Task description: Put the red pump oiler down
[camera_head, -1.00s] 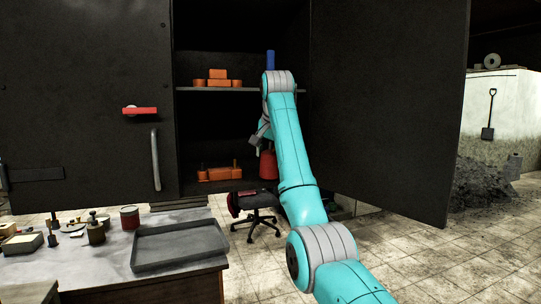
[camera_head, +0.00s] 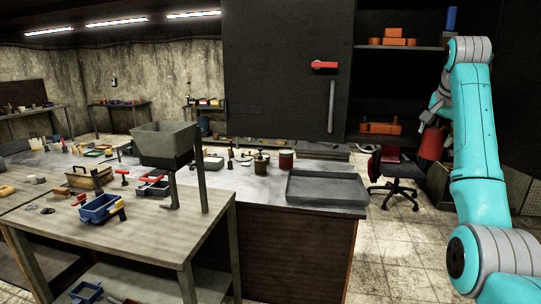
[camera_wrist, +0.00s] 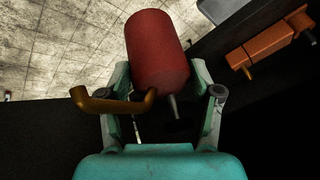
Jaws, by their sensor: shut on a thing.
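The red pump oiler (camera_head: 432,145) hangs from my gripper (camera_head: 434,117) at the right of the head view, in front of the dark cabinet. In the wrist view the oiler (camera_wrist: 158,48) shows a red round body, a brass-coloured bent handle or spout and a thin grey rod. The two fingers of my gripper (camera_wrist: 160,88) stand on either side of it, shut on it. The exact contact is partly hidden by the body. The oiler is in the air, apart from any surface.
A grey tray (camera_head: 326,203) lies on the workbench (camera_head: 240,186), with a red can (camera_head: 286,160) beside it. A cluttered wooden table (camera_head: 150,236) with a grey hopper (camera_head: 165,142) stands at front left. An office chair (camera_head: 395,170) is near the open cabinet (camera_head: 400,90).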

